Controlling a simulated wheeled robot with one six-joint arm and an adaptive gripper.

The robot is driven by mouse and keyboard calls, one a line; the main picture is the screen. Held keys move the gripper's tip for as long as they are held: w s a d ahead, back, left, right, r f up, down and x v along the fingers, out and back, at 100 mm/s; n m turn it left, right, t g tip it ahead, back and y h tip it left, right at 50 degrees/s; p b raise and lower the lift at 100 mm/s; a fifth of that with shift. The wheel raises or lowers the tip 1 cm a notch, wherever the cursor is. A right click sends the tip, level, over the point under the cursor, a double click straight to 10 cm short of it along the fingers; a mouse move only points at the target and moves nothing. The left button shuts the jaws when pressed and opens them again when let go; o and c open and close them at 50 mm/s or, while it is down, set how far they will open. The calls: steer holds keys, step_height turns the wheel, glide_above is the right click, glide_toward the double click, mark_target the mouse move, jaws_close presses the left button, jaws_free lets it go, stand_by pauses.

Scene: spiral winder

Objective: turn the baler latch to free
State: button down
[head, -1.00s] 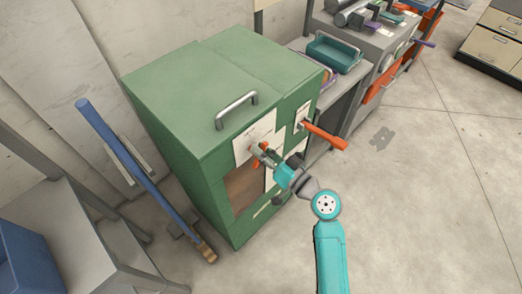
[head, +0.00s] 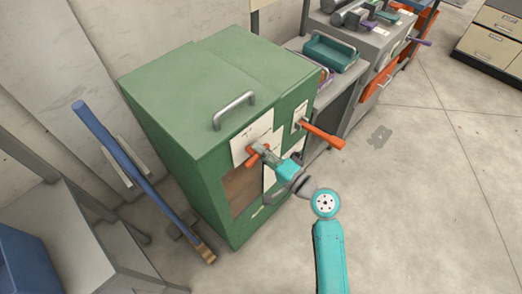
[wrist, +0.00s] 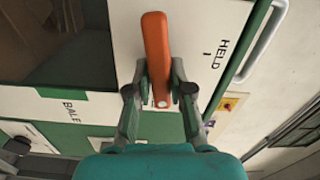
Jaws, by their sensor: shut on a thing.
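The baler latch is an orange bar on the green baler's front, seen in the head view (head: 252,157) and in the wrist view (wrist: 156,45). My gripper (head: 266,153) reaches it from the front right. In the wrist view its fingers (wrist: 159,72) stand on both sides of the bar and are shut on it. The bar runs nearly upright in that view, with one end between the fingers. The word HELD and a short mark are printed on the white plate (wrist: 205,25) beside it. The latch's pivot is not clear.
A longer orange lever (head: 322,134) sticks out of the baler (head: 190,95) to the right of my gripper. A metal handle (head: 234,110) is on top. A blue-handled tool (head: 140,175) leans at the left. Open floor (head: 430,200) lies to the right.

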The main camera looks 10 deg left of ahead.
steer(key=shift+f+m, duration=0.2)
steer(key=shift+m, duration=0.5)
steer(key=c, duration=1.1)
jaws_free()
steer(key=v, duration=1.2)
steer(key=shift+s, duration=0.1)
